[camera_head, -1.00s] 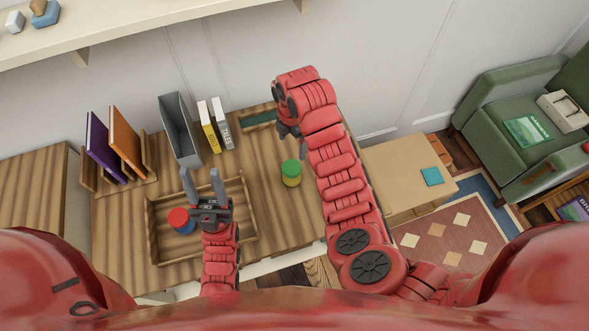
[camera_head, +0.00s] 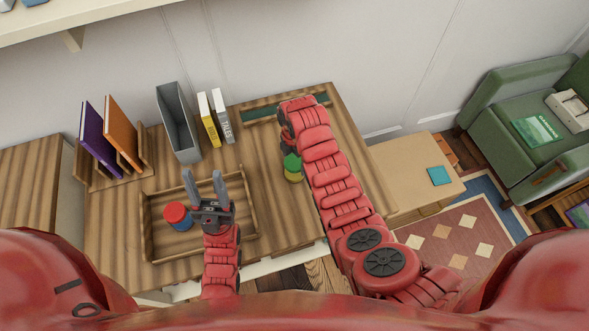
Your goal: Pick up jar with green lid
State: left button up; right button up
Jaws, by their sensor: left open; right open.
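The jar with the green lid (camera_head: 292,162) stands on the wooden desk, its yellowish body partly covered by my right arm. My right gripper (camera_head: 287,143) hangs below the bent wrist, just above or behind the jar. It is mostly hidden by the arm, and I cannot see whether it touches the jar. My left gripper (camera_head: 204,178) is open and empty, fingers pointing away from me over the wooden tray (camera_head: 150,232). A jar with a red lid (camera_head: 176,213) and blue body stands in the tray, left of that gripper.
A grey file holder (camera_head: 178,122), yellow and white books (camera_head: 209,120), and purple and orange books in a rack (camera_head: 120,135) stand along the back. A long tray (camera_head: 262,115) lies at the back right. Bare desk (camera_head: 268,190) lies left of the green-lidded jar.

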aim_at(294, 162)
jog(key=shift+w+f+p, duration=0.1)
jog(key=shift+f+p, duration=0.4)
jog(key=shift+f, duration=1.3)
jog(key=c, duration=1.3)
jog(key=shift+r, duration=0.2)
